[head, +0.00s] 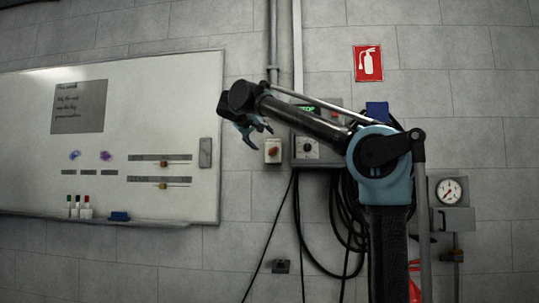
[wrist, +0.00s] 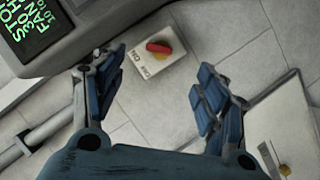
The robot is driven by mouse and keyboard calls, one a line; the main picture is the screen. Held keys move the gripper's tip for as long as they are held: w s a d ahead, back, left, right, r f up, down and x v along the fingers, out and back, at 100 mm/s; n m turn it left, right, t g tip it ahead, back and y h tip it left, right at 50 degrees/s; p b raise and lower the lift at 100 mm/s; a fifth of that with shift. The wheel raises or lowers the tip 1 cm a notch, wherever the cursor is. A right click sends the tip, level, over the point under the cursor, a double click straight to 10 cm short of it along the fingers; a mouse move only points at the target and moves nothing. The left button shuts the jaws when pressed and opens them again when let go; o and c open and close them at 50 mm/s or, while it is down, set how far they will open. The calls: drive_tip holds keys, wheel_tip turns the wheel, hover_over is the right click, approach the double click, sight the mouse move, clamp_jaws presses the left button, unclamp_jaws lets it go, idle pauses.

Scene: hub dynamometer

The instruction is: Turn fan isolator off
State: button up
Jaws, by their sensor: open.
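The fan isolator looks to be the small white box (head: 273,151) with a red rotary handle on the wall, right of the whiteboard. In the wrist view the box (wrist: 150,72) shows its red handle (wrist: 159,47) on a yellow base, with small dark lettering on the box face. I cannot tell for sure which mark the handle points to. My gripper (head: 256,137) is open and empty, up and left of the box in the head view. In the wrist view my gripper (wrist: 152,92) has its blue fingers spread, with the box beyond and between them, apart from both.
A grey control box (head: 306,149) with a dial and green display is just right of the isolator; its display (wrist: 28,22) shows green text. The whiteboard (head: 190,110) is at left. Black cables (head: 297,215) hang below. A gauge (head: 448,191) is at right.

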drive_tip(key=a+r, duration=0.1)
approach(272, 151)
drive_tip(key=x, duration=0.8)
drive_tip(key=shift+w+d, duration=0.15)
drive_tip(key=shift+w, duration=0.1)
drive_tip(key=c, duration=1)
